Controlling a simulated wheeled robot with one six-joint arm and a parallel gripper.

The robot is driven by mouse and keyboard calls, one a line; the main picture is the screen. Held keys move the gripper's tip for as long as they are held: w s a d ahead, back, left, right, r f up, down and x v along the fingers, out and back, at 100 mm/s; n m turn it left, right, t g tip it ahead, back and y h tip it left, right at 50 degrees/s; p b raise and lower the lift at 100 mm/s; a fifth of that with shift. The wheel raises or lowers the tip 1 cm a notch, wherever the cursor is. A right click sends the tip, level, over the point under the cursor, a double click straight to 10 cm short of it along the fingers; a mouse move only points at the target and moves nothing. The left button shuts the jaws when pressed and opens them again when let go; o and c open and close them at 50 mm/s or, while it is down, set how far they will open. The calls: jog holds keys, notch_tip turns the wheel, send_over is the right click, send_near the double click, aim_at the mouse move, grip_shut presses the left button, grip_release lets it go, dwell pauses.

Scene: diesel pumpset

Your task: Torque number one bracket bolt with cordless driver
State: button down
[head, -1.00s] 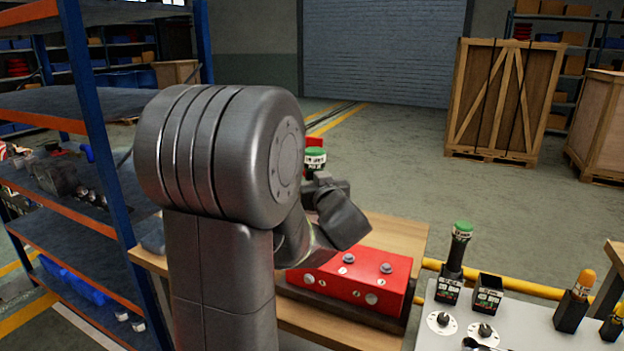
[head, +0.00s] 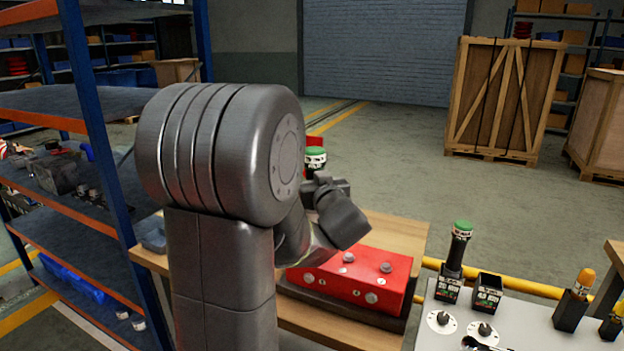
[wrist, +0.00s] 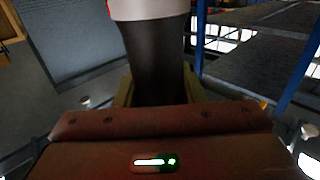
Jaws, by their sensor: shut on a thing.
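A driver with a green cap and a white label band (head: 316,158) stands up behind my arm in the head view. My gripper (wrist: 158,88) is shut on its dark handle (wrist: 157,55), which rises between the fingers in the wrist view. In the head view the gripper is mostly hidden behind my wrist. A red block (head: 335,288) with bolt heads on its top and front lies on a wooden table below my wrist. The driver's lower end is hidden, so I cannot tell whether it touches a bolt. I cannot tell which bolt is number one.
A blue-posted shelf (head: 105,150) stands close at the left.

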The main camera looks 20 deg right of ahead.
jog(key=shift+f, duration=0.1)
jog(key=shift+f+b, duration=0.3)
jog(key=shift+b, duration=0.05)
jog(key=shift+f, duration=0.55)
dwell(2.5)
jog(key=shift+r, duration=0.15)
dwell(0.6)
jog(key=shift+r+p, duration=2.05)
jog(key=shift+r, duration=0.65)
jog(key=shift+f, duration=0.15)
